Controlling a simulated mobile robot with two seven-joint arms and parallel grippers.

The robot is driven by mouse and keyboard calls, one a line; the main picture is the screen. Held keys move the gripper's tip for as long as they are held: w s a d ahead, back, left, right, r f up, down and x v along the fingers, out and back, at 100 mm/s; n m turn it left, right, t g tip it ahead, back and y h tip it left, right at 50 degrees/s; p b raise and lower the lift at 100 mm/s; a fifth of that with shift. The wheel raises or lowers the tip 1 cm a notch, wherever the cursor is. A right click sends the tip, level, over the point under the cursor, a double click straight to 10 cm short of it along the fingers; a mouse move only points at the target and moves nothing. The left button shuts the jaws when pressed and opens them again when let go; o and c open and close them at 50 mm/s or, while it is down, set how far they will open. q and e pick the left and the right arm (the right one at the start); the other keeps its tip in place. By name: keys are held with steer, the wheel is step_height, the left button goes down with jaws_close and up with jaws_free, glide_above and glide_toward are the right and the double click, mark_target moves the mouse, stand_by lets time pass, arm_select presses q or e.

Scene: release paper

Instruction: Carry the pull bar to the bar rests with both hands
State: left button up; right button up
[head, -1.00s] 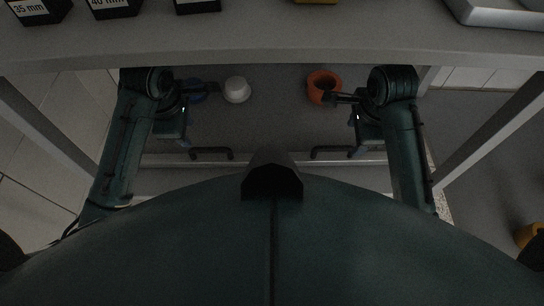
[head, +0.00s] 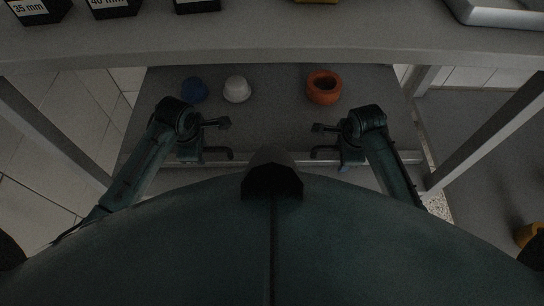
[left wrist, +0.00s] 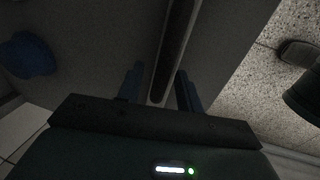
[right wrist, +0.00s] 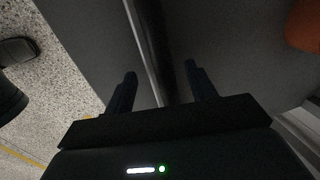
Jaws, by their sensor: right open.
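A long, thin grey bar, which I take to be the pull bar (head: 270,157), runs across the front edge of a low grey platform; my body hides part of it. In the right wrist view, the bar (right wrist: 150,40) runs between the spread fingers of my right gripper (right wrist: 160,70). Neither gripper is visibly closed on it.
A blue object (head: 194,90), a white object (head: 237,89) and an orange ring-shaped object (head: 323,87) stand on the platform behind the arms. A table edge (head: 270,55) with labelled black blocks (head: 113,8) overhangs. Slanted table legs (head: 490,130) flank both sides.

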arm_select(q)
steer(key=shift+c, duration=0.5)
arm_select(e)
steer(key=shift+c, duration=0.5)
arm_select(q)
jaws_close()
arm_select(e)
steer(key=c, duration=0.7)
jaws_close()
arm_select(q)
steer(key=shift+w+r, duration=0.1)
arm_select(e)
steer(key=shift+r, duration=0.1)
